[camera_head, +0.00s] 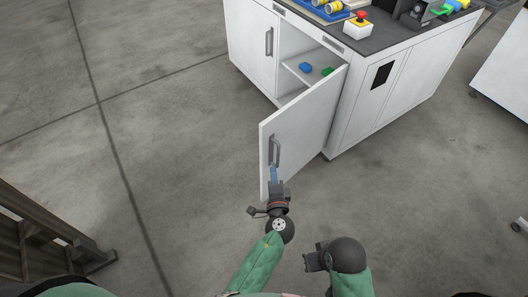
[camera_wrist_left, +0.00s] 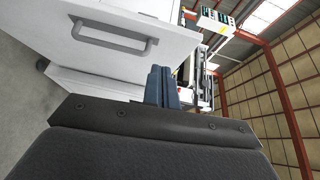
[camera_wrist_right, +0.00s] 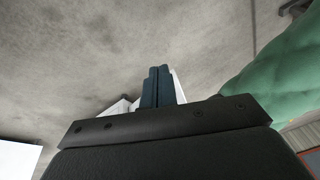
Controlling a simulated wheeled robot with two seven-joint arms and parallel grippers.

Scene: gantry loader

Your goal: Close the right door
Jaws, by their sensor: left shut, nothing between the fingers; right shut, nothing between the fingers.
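The right door (camera_head: 312,122) of the white cabinet (camera_head: 357,106) stands open, swung out toward me, with a grey bar handle (camera_head: 274,150) on its face. My left gripper (camera_head: 273,174) is shut and empty, its blue fingers at the lower end of the handle in the head view. In the left wrist view the handle (camera_wrist_left: 118,40) is to the left of the shut fingers (camera_wrist_left: 161,86), and I cannot tell whether they touch the door. My right gripper (camera_head: 310,262) is low in the head view, away from the door. Its fingers (camera_wrist_right: 158,88) are shut and empty.
Inside the cabinet, a blue item (camera_head: 305,67) and a green item (camera_head: 327,71) lie on a shelf. The left door (camera_head: 250,45) is closed. A red button box (camera_head: 359,27) stands on the dark top. A wooden structure (camera_head: 45,240) is at lower left. The floor between is clear.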

